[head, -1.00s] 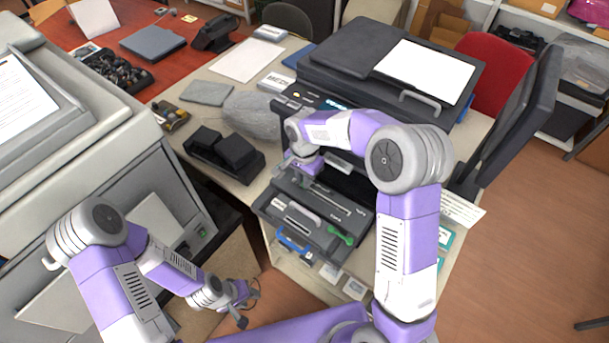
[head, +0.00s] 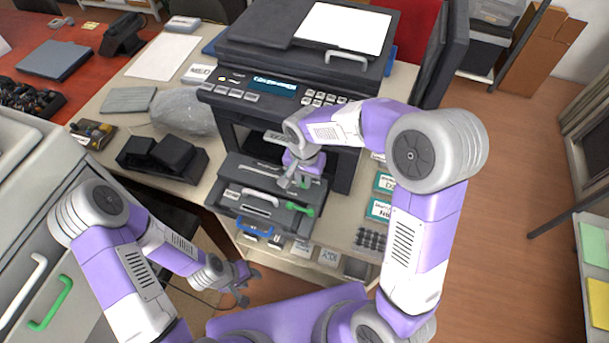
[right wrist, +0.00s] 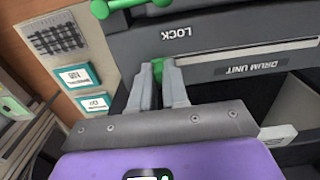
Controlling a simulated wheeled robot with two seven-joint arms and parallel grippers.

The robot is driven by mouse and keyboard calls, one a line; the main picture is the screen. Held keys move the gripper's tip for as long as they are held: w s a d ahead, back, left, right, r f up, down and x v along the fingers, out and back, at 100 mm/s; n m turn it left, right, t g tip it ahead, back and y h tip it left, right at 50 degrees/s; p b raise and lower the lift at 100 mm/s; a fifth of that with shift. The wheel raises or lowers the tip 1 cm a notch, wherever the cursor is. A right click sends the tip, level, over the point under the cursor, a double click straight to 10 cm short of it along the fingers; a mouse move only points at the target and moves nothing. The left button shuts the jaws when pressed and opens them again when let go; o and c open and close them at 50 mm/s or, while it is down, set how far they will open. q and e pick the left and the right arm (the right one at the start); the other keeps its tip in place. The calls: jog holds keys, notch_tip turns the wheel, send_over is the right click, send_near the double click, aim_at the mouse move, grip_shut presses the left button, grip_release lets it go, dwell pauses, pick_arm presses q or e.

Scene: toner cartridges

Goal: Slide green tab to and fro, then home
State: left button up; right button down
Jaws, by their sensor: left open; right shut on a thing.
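The drum unit (head: 262,190), a dark tray with a slot and a "LOCK" label, sits pulled out at the printer's front. The green tab (right wrist: 171,74) is between the fingertips of my right gripper (right wrist: 164,88), which is shut on it, beside the "LOCK" label. My right gripper also shows over the drum unit in the head view (head: 299,181), where it covers most of the tab. My left gripper (head: 247,282) is open and empty, low in front of the table, apart from the drum unit.
The printer (head: 290,85) stands open behind the unit. A green handle (head: 300,209) and a blue handle (head: 255,228) are near the unit's front. Black cartridges (head: 165,155) lie left on the table. Labelled boxes (head: 380,209) lie to the right.

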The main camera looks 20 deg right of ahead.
jog(key=shift+s+d, duration=0.1)
jog(key=shift+d, duration=0.05)
jog(key=c, duration=1.1)
grip_release()
notch_tip(320, 180, up, 8)
jog(key=shift+f+p, duration=0.2)
jog(key=shift+p, duration=0.6)
